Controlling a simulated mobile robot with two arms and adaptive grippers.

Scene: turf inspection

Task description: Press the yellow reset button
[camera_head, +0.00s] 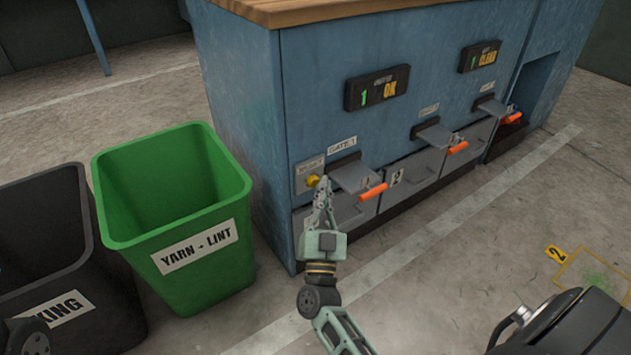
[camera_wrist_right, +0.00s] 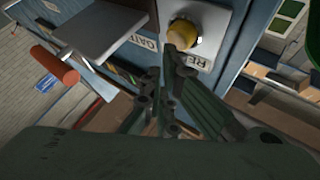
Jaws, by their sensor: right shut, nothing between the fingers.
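The yellow reset button (camera_head: 313,181) sits on a light plate at the left end of the blue cabinet's front, beside the gate 1 label. It also shows in the right wrist view (camera_wrist_right: 183,33), on its plate marked with letters starting "RE". My right gripper (camera_head: 324,186) is shut and empty, its fingertips just in front of and slightly right of the button. In the wrist view the fingertips (camera_wrist_right: 172,55) are right at the button's lower edge; I cannot tell whether they touch. My left gripper does not show.
Gate 1's grey flap (camera_head: 356,176) and orange handle (camera_head: 373,192) are just right of my gripper. A green yarn-lint bin (camera_head: 215,272) and a dark bin (camera_head: 110,295) stand left. Displays (camera_head: 377,88) are above.

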